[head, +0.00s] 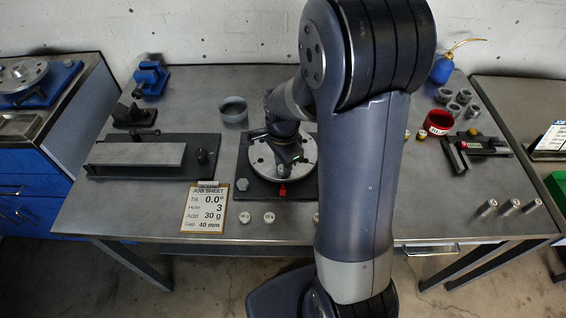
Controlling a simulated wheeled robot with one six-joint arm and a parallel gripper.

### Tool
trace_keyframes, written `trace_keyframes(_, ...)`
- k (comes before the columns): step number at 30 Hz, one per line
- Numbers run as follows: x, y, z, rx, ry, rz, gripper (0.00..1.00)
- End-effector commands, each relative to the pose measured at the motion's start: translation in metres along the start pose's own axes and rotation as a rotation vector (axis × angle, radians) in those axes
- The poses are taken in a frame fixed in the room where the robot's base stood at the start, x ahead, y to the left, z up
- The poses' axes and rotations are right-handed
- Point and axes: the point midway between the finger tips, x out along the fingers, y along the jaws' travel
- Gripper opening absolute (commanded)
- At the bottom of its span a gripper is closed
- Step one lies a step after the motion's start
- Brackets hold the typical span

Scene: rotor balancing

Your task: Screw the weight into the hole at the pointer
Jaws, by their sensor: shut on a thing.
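The round metal rotor disc (258,157) lies on a dark base plate (249,189) in the middle of the bench. A small red pointer (282,190) stands at the disc's front edge. My gripper (284,160) is over the front right part of the disc, close to the pointer. Small pale round weights (268,217) lie along the bench's front. The job sheet (205,208) reads tilt 0.0°, hole 3, add 30 g, gap 40 mm.
A long flat plate fixture (140,154) is at the left and a grey bowl (233,109) behind the disc. My arm hides the bench right of the disc.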

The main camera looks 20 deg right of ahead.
Motion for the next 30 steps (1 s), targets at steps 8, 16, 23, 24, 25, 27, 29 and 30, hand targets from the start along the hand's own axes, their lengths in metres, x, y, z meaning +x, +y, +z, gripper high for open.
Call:
trace_keyframes(8,0.0005,0.0001,0.0,0.306,0.001,0.0,0.01)
trace_keyframes(16,0.0004,0.0,0.0,0.324,0.001,0.0,0.46)
trace_keyframes(23,0.0003,0.0,0.0,0.323,0.001,0.0,0.51)
trace_keyframes(24,0.0004,0.0,0.0,0.323,0.001,0.0,0.48)
trace_keyframes(25,0.0004,0.0,0.0,0.323,0.001,0.0,0.46)
trace_keyframes(27,0.0004,0.0,0.0,0.323,0.001,0.0,0.44)
trace_keyframes(29,0.0003,0.0,0.0,0.323,0.001,0.0,0.44)
trace_keyframes(30,0.0003,0.0,0.0,0.323,0.001,0.0,0.44)
